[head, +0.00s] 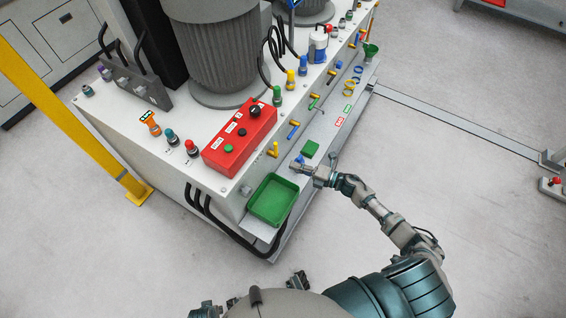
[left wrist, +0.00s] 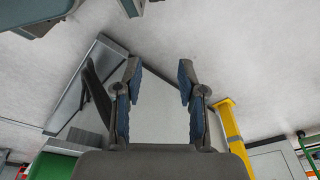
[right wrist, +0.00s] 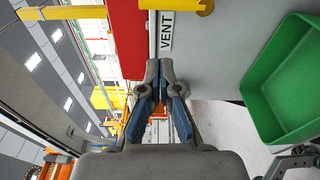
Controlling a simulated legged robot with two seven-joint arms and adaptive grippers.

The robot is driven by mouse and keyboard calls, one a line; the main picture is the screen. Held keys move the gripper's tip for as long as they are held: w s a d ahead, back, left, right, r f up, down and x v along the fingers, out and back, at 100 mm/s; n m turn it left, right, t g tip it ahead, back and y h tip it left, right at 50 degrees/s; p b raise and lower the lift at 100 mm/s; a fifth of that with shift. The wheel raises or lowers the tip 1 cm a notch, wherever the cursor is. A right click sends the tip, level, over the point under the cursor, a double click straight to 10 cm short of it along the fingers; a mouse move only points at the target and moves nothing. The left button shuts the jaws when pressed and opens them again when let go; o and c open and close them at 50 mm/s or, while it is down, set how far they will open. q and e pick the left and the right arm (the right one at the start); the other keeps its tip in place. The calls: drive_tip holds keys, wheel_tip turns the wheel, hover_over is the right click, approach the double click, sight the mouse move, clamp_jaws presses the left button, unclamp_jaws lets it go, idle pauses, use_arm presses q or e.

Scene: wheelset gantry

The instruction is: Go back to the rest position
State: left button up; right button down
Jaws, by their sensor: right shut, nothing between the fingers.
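My right gripper (head: 297,166) reaches out over the front shelf of the machine, beside the green tray. In the right wrist view its fingers (right wrist: 160,66) are together with nothing between them, in front of a red panel and a "VENT" label (right wrist: 166,32). I cannot tell whether the fingertips touch the panel. My left gripper (left wrist: 158,72) is open and empty in the left wrist view, its two blue-padded fingers spread apart. In the head view the left gripper is hard to make out near the bottom edge.
The green tray (head: 252,205) stands on the shelf (head: 323,144), near a green block (head: 310,149). A red control box (head: 240,137) sits on the machine top. Colored handles line the front face. A yellow post (head: 75,118) rises at left.

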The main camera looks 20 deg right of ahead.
drive_tip(key=s+d+f+m+h, duration=0.1)
drive_tip(key=s+f+m+h, duration=0.25)
drive_tip(key=f+m, duration=0.2)
drive_tip(key=s+f+m+h+p, duration=0.1)
drive_tip(key=s+f+m+h, duration=0.1)
drive_tip(key=f+m+h, duration=0.3)
drive_tip(key=s+d+f+m+h, duration=0.1)
drive_tip(key=s+f+m+h, duration=0.15)
drive_tip(key=f+m, duration=0.4)
use_arm(q)
drive_tip(key=shift+s+a+f+p, duration=0.2)
drive_tip(key=shift+s+f, duration=0.5)
drive_tip(key=shift+f, duration=0.25)
drive_tip(key=shift+s+a+f+p, duration=0.1)
drive_tip(key=shift+s+f+p, duration=0.05)
drive_tip(key=shift+s+f, duration=0.65)
use_arm(e)
drive_tip(key=s+a+f+m+g, duration=0.2)
drive_tip(key=s+f, duration=0.3)
drive_tip(key=s, duration=0.4)
drive_tip(key=s+a+f+m+g+h, duration=0.1)
drive_tip(key=s+f+m+g, duration=0.3)
drive_tip(key=s, duration=0.5)
drive_tip(key=s+a+f+m+g, duration=0.2)
drive_tip(key=s+f+g, duration=0.3)
drive_tip(key=s, duration=0.4)
drive_tip(key=shift+a+f+m+h, duration=0.4)
drive_tip(key=shift+a+f, duration=0.2)
drive_tip(key=shift+f, duration=0.25)
